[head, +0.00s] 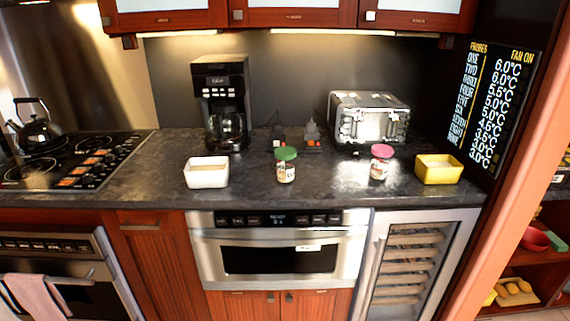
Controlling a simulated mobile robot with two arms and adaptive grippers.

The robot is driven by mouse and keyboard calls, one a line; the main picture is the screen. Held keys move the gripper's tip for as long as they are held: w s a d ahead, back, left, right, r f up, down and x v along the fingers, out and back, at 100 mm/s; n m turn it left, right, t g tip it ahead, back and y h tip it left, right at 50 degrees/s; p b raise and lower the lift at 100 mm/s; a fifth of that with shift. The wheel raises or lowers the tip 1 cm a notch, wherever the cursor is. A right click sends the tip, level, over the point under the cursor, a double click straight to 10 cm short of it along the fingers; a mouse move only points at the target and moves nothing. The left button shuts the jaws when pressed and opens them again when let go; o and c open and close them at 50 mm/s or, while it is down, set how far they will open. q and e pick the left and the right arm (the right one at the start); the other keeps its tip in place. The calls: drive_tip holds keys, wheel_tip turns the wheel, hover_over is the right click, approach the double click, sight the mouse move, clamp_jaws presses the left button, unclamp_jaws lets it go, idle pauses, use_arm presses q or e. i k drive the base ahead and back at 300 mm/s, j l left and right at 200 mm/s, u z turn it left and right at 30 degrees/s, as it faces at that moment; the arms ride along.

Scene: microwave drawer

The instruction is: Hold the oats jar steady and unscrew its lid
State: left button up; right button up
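Two small jars stand upright on the dark countertop, both with lids on. One jar (286,173) has a green lid (286,153) and stands near the middle, above the microwave drawer. The other jar (378,169) has a pink lid (382,151) and stands farther right, in front of the toaster. Their labels are too small to read, so I cannot tell which is the oats jar. Neither of my grippers is in view, and nothing touches either jar.
A white container (207,173) stands left of the green-lidded jar; a yellow container (438,169) stands right of the pink-lidded one. Behind are a coffee maker (221,100) and a toaster (368,117). The counter (333,174) between the jars is clear. The microwave drawer (279,258) is shut.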

sight(286, 169)
drive_tip(key=u, duration=0.2)
drive_tip(key=i+l+u, duration=0.1)
drive_tip(key=l+u, duration=0.25)
drive_tip(key=i+l+u, duration=0.1)
drive_tip(key=l+u, duration=0.65)
